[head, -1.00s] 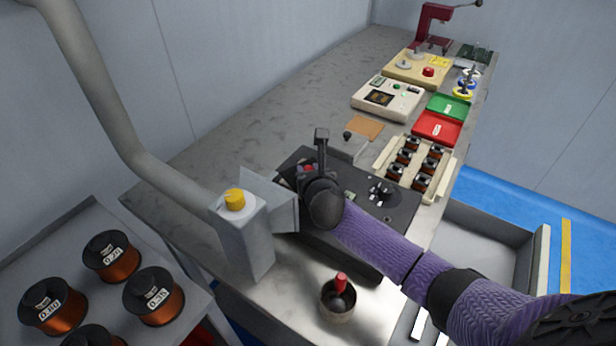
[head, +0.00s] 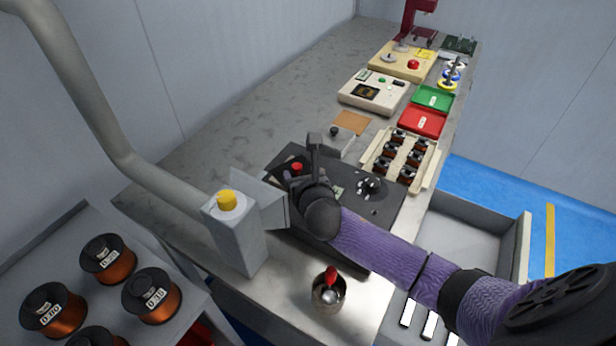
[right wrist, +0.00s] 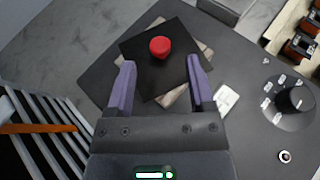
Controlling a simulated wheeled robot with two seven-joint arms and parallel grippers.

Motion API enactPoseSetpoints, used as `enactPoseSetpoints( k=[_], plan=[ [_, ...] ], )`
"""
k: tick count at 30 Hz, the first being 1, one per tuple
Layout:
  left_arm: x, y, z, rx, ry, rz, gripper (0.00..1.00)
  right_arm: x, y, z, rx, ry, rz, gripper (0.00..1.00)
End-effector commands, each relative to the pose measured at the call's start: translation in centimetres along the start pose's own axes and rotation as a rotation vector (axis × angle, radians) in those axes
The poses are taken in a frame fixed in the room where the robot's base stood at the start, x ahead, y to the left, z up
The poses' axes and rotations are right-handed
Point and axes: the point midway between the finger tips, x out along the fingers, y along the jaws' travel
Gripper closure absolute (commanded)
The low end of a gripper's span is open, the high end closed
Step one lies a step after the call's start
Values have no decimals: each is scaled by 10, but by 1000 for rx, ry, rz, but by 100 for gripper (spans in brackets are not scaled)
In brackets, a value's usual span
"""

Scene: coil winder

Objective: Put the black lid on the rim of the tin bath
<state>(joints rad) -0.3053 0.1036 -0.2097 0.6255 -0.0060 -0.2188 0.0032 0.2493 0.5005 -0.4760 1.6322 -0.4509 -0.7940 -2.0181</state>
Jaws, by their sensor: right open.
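The black lid (right wrist: 168,74) shows in the right wrist view as a dark square plate with a red knob (right wrist: 160,47). It lies turned askew over a pale thing on the dark machine base. My right gripper (right wrist: 161,66) is open, its two fingers apart on either side of the lid. In the head view this gripper (head: 314,152) is above the machine, and the red knob (head: 297,168) shows just beside it. My left gripper is out of view.
A grey fume hood with a yellow knob (head: 227,200) stands left of my gripper. The dark machine base (head: 385,215) carries a dial. A cream rack of coils (head: 405,150) and red and green trays (head: 422,122) stand farther back. Wire spools (head: 108,258) sit at lower left.

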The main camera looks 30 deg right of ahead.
Motion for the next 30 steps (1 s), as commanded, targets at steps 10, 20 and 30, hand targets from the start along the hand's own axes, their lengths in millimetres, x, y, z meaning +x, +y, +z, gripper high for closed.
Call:
enactPoseSetpoints(
  k=[10,20,30],
  plan=[
    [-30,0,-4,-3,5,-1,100,-70,0,2,0,0,1,31],
    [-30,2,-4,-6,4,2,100,-77,0,0,2,0,0,31],
    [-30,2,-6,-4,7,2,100,-79,0,-2,38,10,-3,31]
  ],
)
